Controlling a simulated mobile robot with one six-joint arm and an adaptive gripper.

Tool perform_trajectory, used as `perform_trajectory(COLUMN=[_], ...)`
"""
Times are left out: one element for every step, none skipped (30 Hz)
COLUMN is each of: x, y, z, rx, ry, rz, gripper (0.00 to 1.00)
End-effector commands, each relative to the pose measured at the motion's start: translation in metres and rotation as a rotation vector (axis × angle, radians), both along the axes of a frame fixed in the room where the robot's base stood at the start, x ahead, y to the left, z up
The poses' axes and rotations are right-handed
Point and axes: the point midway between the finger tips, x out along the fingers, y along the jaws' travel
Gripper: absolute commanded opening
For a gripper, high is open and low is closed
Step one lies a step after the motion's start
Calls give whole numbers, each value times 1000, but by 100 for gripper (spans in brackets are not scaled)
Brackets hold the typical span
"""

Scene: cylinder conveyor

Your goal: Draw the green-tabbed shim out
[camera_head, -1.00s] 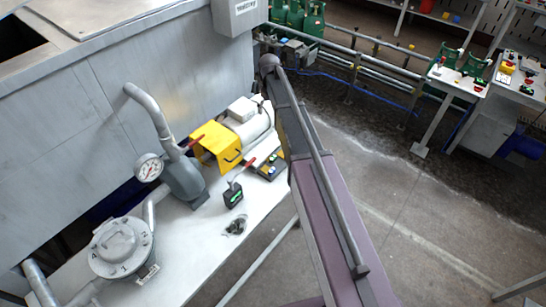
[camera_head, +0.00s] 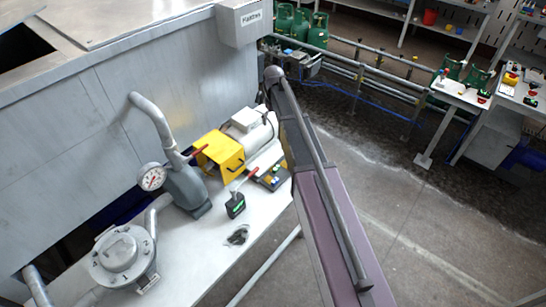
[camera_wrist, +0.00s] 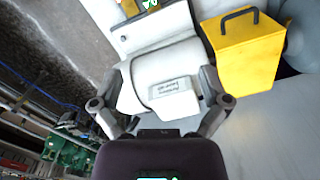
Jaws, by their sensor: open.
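Nothing is seen held between the fingers. The yellow guard (camera_wrist: 247,50) is right of the right finger. In the head view my arm hides the gripper.
A black box with a green display (camera_head: 236,206) and a small dark tangled item (camera_head: 238,236) lie on the bench. A pressure gauge (camera_head: 152,177) and grey pipework stand left. A grey cabinet wall (camera_head: 75,120) rises behind the bench. Floor (camera_head: 425,220) at right is open.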

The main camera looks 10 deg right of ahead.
Motion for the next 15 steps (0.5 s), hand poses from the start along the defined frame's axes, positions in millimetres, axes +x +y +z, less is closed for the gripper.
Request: perform_trajectory(x=[-6, -9, -16, -21, -28, -38, -47, -56, -70, -81, -93, -109, -122, -135, -152], y=[-1, -1, -1, -1, -2, -3, -3, -4, -5, -6, -7, -9, -10, -11, -12], z=[-3, -5, -8, -10, -13, -18, -22, -26, -32, -37, -42, -49, -55, -60, -67], rx=[0, 0, 0, 0, 0, 0, 0, -1, -1, -1, -1, -1, -1, -1, -2], ry=[0, 0, 0, 0, 0, -1, -1, -1, -1, -2, -2, -2, -3, -3, -4], rz=[-4, -7, -12, -18, -26, -37, -46, -57, -73, -85, -99, -118, -134, -149, -171], gripper=[94, 94, 94, 94, 94, 94, 94, 94, 94, 94, 94, 94, 94, 94, 94])
